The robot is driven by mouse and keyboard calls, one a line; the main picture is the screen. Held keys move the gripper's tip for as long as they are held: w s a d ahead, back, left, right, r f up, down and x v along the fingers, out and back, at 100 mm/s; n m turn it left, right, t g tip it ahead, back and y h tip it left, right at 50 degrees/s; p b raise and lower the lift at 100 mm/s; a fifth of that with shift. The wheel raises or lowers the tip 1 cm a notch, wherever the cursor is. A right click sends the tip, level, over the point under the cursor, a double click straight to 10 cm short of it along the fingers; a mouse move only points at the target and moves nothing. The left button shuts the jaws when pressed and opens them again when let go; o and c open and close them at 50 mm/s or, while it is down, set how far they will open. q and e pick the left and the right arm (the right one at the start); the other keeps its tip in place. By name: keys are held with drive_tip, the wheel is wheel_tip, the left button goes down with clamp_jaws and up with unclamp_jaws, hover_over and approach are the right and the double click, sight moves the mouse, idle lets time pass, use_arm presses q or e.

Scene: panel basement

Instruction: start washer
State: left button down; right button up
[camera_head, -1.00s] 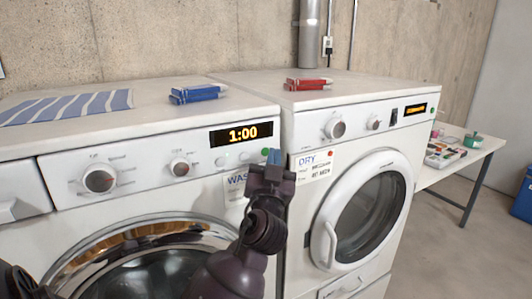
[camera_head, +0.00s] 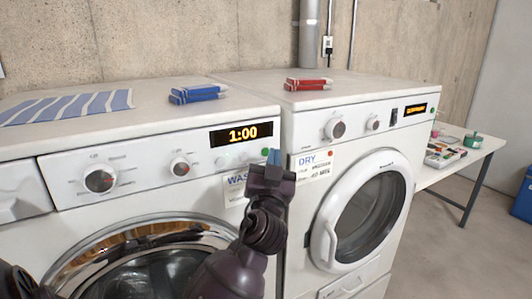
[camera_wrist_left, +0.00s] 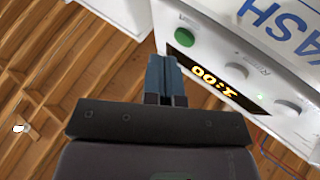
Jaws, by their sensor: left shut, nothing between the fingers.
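The washer is the left white machine (camera_head: 150,205) with a round glass door (camera_head: 150,275), two knobs and an orange display (camera_head: 241,134) reading 1:00. The wrist view shows the panel rotated, with a green button (camera_wrist_left: 184,37) and the lit display (camera_wrist_left: 212,81). My left gripper (camera_head: 273,157) is shut and empty, its blue-grey fingertips in front of the panel's right end. In the wrist view its fingertips (camera_wrist_left: 163,62) are beside the panel near the green button. I cannot tell whether they touch. My right gripper is not in view.
The dryer (camera_head: 300,230) stands right of the washer, with its door closed. A table (camera_head: 470,155) with small items stands at right. Floor there is partly clear.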

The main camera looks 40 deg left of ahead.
use_arm(q)
drive_tip(key=shift+a, duration=0.1)
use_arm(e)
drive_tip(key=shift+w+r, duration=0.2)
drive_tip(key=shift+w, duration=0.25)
use_arm(q)
drive_tip(key=shift+w+a, duration=0.1)
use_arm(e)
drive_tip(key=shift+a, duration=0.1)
use_arm(q)
drive_tip(key=shift+a, duration=0.2)
drive_tip(key=shift+w, duration=0.1)
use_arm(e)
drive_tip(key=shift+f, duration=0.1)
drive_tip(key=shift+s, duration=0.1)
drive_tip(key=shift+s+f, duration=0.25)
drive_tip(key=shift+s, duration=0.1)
